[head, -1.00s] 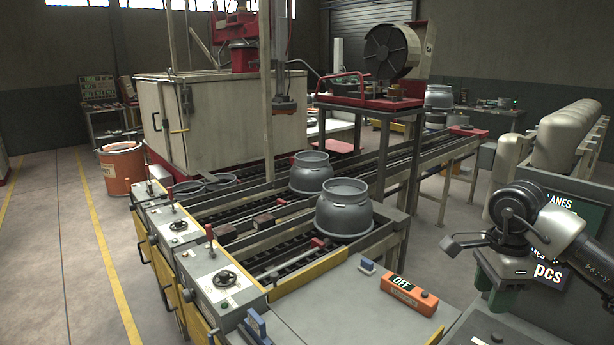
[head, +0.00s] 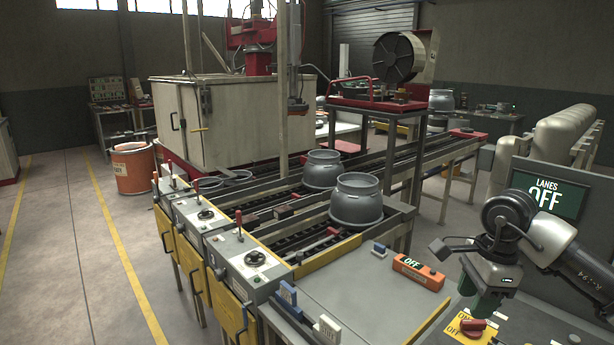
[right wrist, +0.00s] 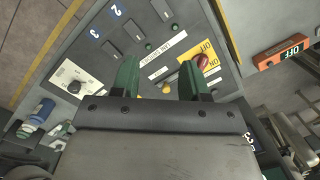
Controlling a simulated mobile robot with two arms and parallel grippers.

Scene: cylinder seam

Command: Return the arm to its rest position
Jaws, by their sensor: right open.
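My right gripper (head: 478,297) hangs at the lower right of the head view, pointing down over a grey control panel (head: 520,330). Its two green fingers stand apart with nothing between them. The right wrist view also shows the open fingers (right wrist: 158,64) above the panel face, near a red rotary switch (right wrist: 203,62) on a yellow plate marked OFF and ON. In the head view the red switch (head: 472,326) lies just below the fingers. They look apart from it. My left arm is not in view.
A display (head: 546,198) behind my right arm reads LANES OFF. An orange box (head: 418,273) marked OFF sits on the grey table (head: 370,305) left of the gripper. Two grey metal collars (head: 356,203) stand on the roller lanes. A row of cream cylinders (head: 560,140) is behind.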

